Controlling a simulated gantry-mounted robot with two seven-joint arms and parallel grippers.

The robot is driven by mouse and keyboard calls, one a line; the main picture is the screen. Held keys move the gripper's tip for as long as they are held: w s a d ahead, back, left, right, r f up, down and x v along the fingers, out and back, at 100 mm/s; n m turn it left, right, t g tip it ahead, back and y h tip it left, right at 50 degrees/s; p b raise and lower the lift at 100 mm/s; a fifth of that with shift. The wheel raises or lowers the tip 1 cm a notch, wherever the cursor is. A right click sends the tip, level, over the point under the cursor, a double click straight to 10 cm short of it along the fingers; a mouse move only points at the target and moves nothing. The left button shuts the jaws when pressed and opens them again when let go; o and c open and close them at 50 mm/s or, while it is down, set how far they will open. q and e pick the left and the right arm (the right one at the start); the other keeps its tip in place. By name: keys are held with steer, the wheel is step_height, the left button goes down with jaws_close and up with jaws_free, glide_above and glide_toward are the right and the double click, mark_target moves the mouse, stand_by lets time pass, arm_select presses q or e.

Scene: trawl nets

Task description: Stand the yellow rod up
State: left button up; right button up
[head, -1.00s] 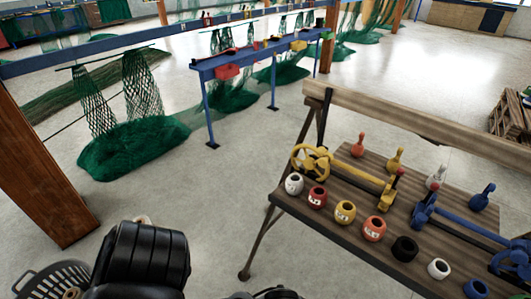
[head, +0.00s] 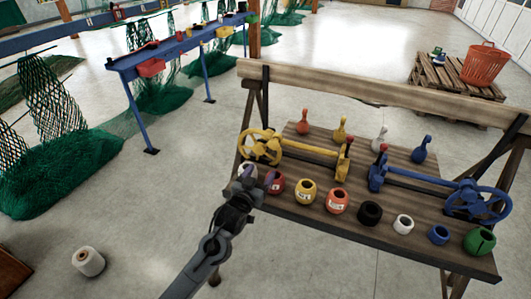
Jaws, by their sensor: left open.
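The yellow rod (head: 308,148) lies level along the wooden bench (head: 450,247), with a yellow handwheel (head: 261,147) at its left end. Its right end meets a yellow upright piece (head: 344,160) with a red knob. A similar blue rod (head: 415,178) with a blue handwheel lies to the right. My left gripper (head: 250,182) is open at the bench's front left edge, below the yellow handwheel in the picture. It partly covers the white pot (head: 249,171) and is apart from the yellow rod. My right gripper is out of view.
A row of coloured pots, including a red pot (head: 276,183) and a black pot (head: 369,213), lines the bench front. A pallet (head: 455,88) with an orange basket (head: 484,64) stands behind.

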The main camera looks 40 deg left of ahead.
mark_target(273, 146)
arm_select(q)
steer(key=shift+t+y, duration=0.3)
steer(key=b+x, duration=0.1)
steer(key=x, duration=0.5)
steer(key=r+b+x, duration=0.1)
steer(key=x, duration=0.3)
steer(key=shift+a+b, duration=0.3)
steer(key=shift+a, duration=0.1)
steer(key=shift+x, duration=0.8)
steer(key=shift+c, duration=0.3)
jaws_close()
